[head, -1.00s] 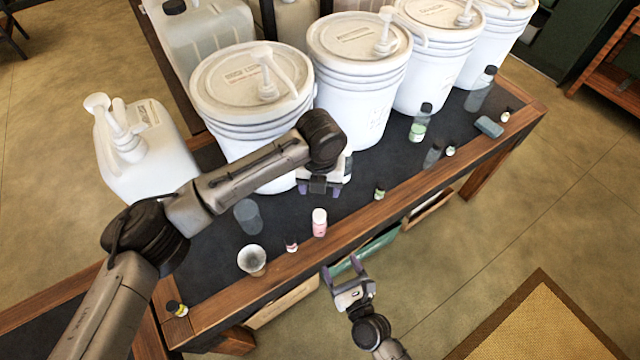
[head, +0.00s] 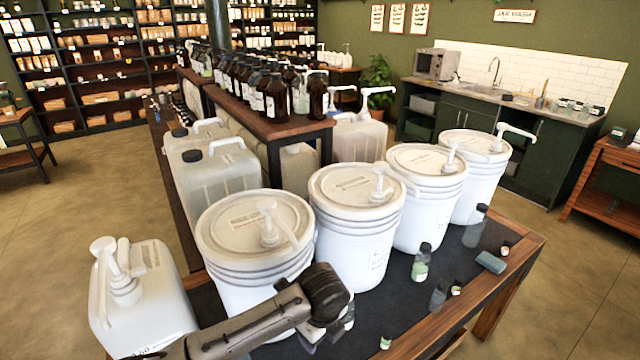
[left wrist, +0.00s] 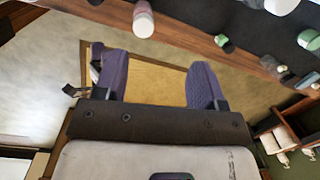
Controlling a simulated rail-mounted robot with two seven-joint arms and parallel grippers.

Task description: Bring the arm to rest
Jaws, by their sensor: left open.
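My left arm reaches in from the bottom left in the head view, in front of the nearest white pump bucket (head: 250,225). My left gripper (left wrist: 157,80) shows its two purple fingers wide apart and empty in the left wrist view. My right gripper is outside both current views.
More white pump buckets (head: 358,205) line the dark table (head: 455,275). A white jug with a pump (head: 145,300) stands at the left.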

